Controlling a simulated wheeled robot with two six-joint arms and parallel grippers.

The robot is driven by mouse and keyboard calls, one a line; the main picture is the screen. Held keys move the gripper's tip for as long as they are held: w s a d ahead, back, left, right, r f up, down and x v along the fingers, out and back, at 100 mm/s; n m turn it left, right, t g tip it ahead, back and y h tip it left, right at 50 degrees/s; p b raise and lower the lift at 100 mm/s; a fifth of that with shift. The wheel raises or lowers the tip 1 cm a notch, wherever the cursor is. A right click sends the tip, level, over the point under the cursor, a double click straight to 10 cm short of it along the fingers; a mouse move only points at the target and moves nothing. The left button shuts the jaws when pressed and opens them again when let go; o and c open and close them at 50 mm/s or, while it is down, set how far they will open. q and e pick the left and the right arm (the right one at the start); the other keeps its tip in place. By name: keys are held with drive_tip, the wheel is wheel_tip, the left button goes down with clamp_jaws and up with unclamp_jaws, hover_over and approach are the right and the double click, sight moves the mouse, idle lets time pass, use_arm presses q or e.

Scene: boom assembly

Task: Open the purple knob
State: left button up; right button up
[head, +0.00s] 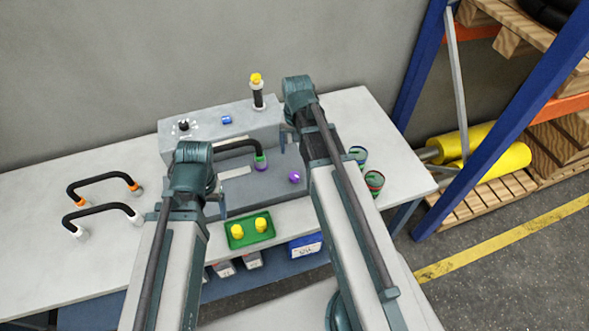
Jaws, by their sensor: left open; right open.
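The purple knob (294,177) is small and round and sits on the grey front face of the machine (228,130) on the table. A purple collar (261,166) lies to its left, under a green ring at the end of a black hose (236,145). My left gripper (217,200) is left of the knob, partly hidden by its own arm. It is open and apart from the knob. My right gripper (288,137) is open, above and behind the knob in the picture, mostly hidden by its arm. I see nothing held in either.
A green tray (250,242) with yellow parts sits at the front edge. Black hoses (100,180) with orange and white ends stand at left. Two cups (374,182) stand at right. Bare table lies at far left.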

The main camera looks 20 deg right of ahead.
sight(294, 176)
use_arm(q)
wheel_tip(294, 176, down, 14)
drive_tip(key=b, duration=1.4)
use_arm(e)
wheel_tip(294, 176, down, 14)
drive_tip(key=shift+a+r, duration=0.1)
drive_tip(key=shift+a, duration=0.05)
use_arm(q)
drive_tip(key=shift+r, duration=0.1)
use_arm(e)
drive_tip(key=shift+c, duration=0.2)
clamp_jaws()
